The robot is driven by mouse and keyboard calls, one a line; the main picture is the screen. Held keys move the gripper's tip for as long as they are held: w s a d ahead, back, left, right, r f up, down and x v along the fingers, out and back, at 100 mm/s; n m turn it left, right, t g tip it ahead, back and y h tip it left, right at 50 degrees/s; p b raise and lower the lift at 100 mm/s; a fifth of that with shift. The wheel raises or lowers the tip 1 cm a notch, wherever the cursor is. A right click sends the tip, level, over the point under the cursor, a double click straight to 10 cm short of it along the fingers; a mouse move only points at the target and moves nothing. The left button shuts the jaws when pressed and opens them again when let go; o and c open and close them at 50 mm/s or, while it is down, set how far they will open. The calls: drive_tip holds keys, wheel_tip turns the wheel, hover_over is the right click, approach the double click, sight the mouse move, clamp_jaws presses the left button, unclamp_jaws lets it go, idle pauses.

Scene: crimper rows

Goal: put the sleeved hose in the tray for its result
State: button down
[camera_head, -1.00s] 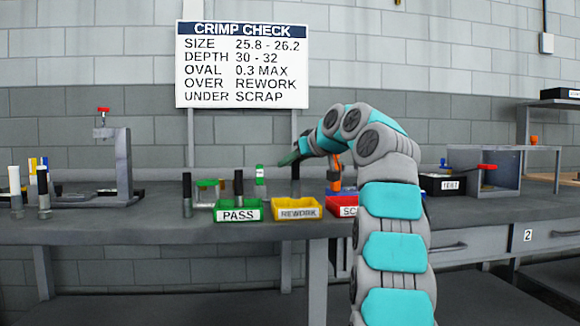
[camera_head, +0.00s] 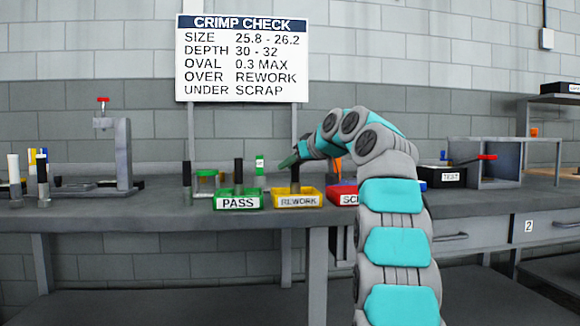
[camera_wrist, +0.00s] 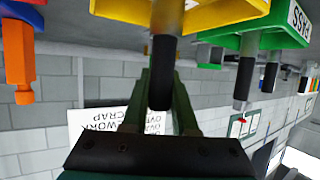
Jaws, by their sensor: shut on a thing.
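My gripper (camera_head: 293,162) is shut on the sleeved hose (camera_head: 295,173), a black upright piece with a grey sleeve at its lower end. The hose is at the yellow REWORK tray (camera_head: 299,201), its lower end hidden behind the tray's front wall. In the wrist view, which is upside down, my gripper (camera_wrist: 162,90) grips the black part of the hose (camera_wrist: 162,70), and the grey sleeve reaches into the yellow tray (camera_wrist: 228,12). I cannot tell whether it touches the tray floor. The green PASS tray (camera_head: 238,203) is to the left, the red SCRAP tray (camera_head: 343,196) to the right.
A grey press (camera_head: 123,155) is at left. A black TEST box (camera_head: 440,178) is at right.

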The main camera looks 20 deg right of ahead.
drive_tip(key=c, duration=0.7)
unclamp_jaws()
drive_tip(key=shift+r+p, duration=0.15)
drive_tip(key=shift+p, duration=0.15)
drive_tip(key=v, duration=1.2)
drive_tip(key=shift+b, duration=0.45)
drive_tip(key=shift+r, duration=0.1)
